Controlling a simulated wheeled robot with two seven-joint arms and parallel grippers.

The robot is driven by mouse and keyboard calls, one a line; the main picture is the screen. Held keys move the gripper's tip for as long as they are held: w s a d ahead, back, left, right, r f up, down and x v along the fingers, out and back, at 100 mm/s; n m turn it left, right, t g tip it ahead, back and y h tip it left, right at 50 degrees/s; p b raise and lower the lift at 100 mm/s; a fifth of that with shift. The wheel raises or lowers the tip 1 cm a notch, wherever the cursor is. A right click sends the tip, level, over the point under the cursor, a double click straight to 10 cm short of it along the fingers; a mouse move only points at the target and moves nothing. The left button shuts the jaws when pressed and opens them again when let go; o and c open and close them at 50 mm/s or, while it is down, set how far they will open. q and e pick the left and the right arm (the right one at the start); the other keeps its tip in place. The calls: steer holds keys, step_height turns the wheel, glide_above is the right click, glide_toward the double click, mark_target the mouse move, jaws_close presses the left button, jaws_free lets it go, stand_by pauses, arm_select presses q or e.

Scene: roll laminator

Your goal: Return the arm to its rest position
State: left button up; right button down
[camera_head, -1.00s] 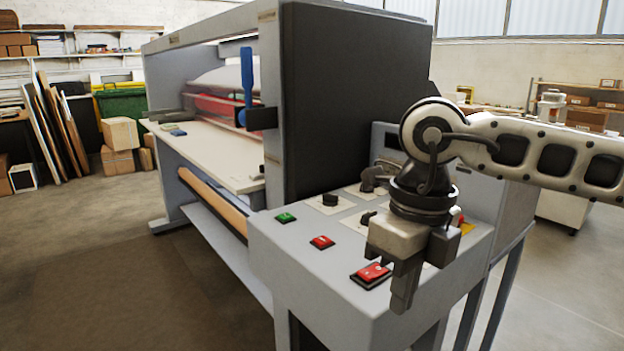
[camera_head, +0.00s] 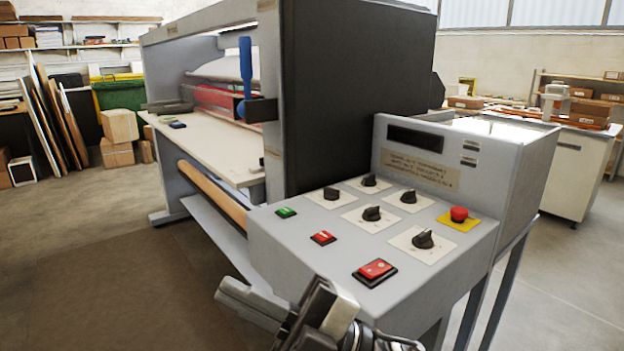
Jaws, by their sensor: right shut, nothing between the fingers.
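My right gripper (camera_head: 238,296) is low at the bottom centre, in front of the control panel's near edge. Its fingers are shut and empty, pointing left. The grey roll laminator (camera_head: 355,100) fills the middle. Its control panel (camera_head: 315,262) is in full view, with a green button (camera_head: 286,212), a red button (camera_head: 323,238), a red rocker switch (camera_head: 375,270), several black knobs (camera_head: 423,239) and a red emergency stop (camera_head: 459,214) on a yellow plate. My gripper appears apart from the controls. My left gripper is out of view.
A blue lever (camera_head: 246,68) stands upright on the laminator's side, above the pale feed table (camera_head: 215,145). Cardboard boxes (camera_head: 119,125) and leaning boards (camera_head: 55,120) are at the back left. A white cabinet (camera_head: 568,175) is at the right. The floor at the left is clear.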

steer(key=w+d+f+m+t+h, duration=0.2)
steer(key=d+f+m+t+h, duration=0.5)
steer(key=f+m, duration=0.35)
steer(key=w+d+f+m+t+h, duration=0.3)
steer(key=d+f+m+t+h, duration=0.25)
steer(key=f+m+h, duration=0.45)
steer(key=s+d+f+m+g+h, duration=0.2)
steer(key=s+d+f+m, duration=0.1)
steer(key=s+f, duration=0.3)
steer(key=s+d+f+m+g+h, duration=0.1)
steer(key=s+d+f+m+g, duration=0.2)
steer(key=s+d+f, duration=0.3)
step_height(320, 180, down, 4)
steer(key=shift+s+f+m+h, duration=0.1)
steer(key=shift+s+m+h, duration=0.2)
steer(key=shift+m+h, duration=0.1)
steer(key=shift+d, duration=0.1)
